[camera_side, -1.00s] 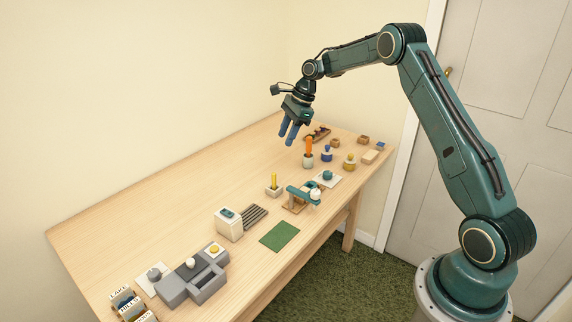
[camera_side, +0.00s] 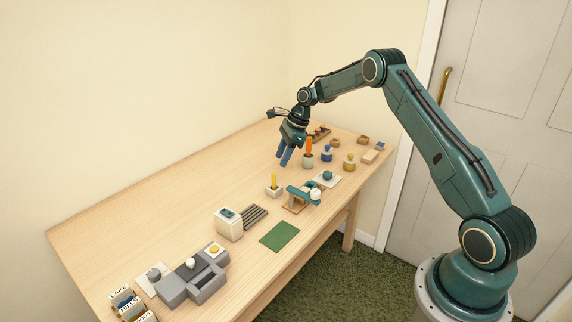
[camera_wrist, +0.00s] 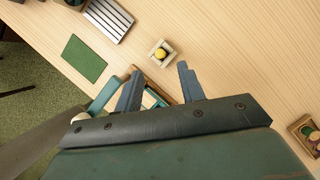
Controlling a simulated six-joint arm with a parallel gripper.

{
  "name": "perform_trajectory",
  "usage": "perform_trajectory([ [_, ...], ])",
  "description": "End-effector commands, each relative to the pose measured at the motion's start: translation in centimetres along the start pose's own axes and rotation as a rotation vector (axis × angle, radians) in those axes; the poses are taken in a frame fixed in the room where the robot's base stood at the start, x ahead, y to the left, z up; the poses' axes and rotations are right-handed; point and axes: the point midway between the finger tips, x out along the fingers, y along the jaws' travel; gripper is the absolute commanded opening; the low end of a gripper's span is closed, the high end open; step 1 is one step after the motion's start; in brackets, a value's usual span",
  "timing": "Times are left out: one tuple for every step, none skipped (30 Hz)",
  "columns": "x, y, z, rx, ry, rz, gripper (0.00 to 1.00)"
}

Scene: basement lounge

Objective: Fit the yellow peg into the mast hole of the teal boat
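The yellow peg (camera_side: 274,180) stands upright in a small pale holder (camera_side: 274,193) on the table. In the wrist view the peg (camera_wrist: 160,54) shows end-on in its square holder, just past my fingertips and roughly centred between them. An elongated teal thing (camera_side: 300,192) on a wooden base, probably the boat, stands right of the peg, with a white knob at its end. Its mast hole cannot be made out. My gripper (camera_side: 284,160) is open and empty, pointing down above the table, behind and above the peg. It also shows in the wrist view (camera_wrist: 159,70).
A green mat (camera_side: 280,236), a grey slotted rack (camera_side: 254,215) and a pale box (camera_side: 228,223) lie nearer the front. A white pot with an orange thing (camera_side: 308,152) and blue (camera_side: 327,153) and yellow (camera_side: 349,161) items stand behind.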

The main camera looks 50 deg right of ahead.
Motion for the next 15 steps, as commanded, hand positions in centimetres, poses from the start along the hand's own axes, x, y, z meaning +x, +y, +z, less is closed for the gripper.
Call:
perform_trajectory([
  [0.8,0.1,0.0,-0.001,0.001,0.002,0.39],
  [1.2,0.1,0.0,-0.001,0.001,0.002,0.39],
  [1.8,0.1,0.0,-0.001,0.0,0.003,0.39],
  [2.1,0.1,0.0,-0.001,0.0,0.002,0.39],
  [2.3,0.0,0.0,-0.001,0.0,0.001,0.39],
  [2.6,0.0,0.0,-0.001,0.0,0.0,0.39],
  [2.8,0.0,0.0,0.0,0.0,0.0,0.39],
  [3.0,0.0,0.0,0.0,0.0,0.0,0.39],
  [3.1,0.0,0.0,0.0,0.0,0.0,0.39],
  [3.2,0.0,0.0,0.0,0.0,0.0,0.39],
  [3.2,0.0,0.0,0.0,0.0,0.0,0.39],
  [3.2,0.0,0.0,0.0,0.001,0.0,0.39],
  [3.2,0.0,0.0,0.0,0.0,0.0,0.39],
  [3.2,0.0,0.0,0.0,0.0,-0.001,0.39],
  [3.3,0.0,0.0,0.0,0.0,0.0,0.39],
])
